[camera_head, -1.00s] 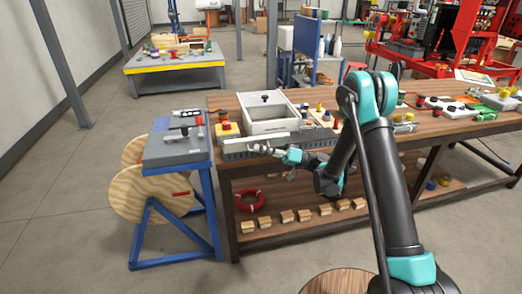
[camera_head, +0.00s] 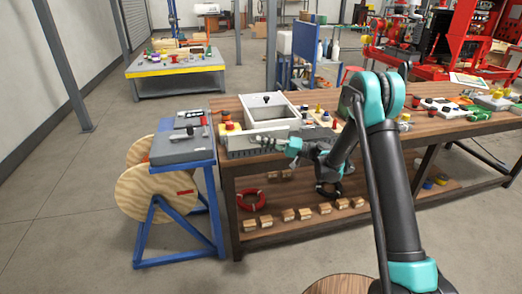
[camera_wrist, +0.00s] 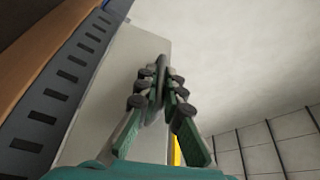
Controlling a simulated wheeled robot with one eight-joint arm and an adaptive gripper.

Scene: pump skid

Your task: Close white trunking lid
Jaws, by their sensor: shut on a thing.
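The grey slotted trunking (camera_head: 243,154) lies along the front edge of the workbench, below the white-framed box. It fills the left of the wrist view (camera_wrist: 52,98) as a row of dark slots. The pale trunking lid (camera_wrist: 112,85) is a long flat panel beside the slots in the wrist view. In the head view its outline is small and partly behind my gripper. My gripper (camera_wrist: 160,85) is shut, its fingers together around a dark thin part at the lid, whose detail they hide. In the head view my gripper (camera_head: 274,143) is at the trunking.
A white-framed box (camera_head: 283,124) with a dark knob stands right behind the trunking. A red button box (camera_head: 229,127) is to its left and small coloured parts to its right. A blue stand (camera_head: 185,148) with a wooden reel adjoins the bench's left end. Floor in front is clear.

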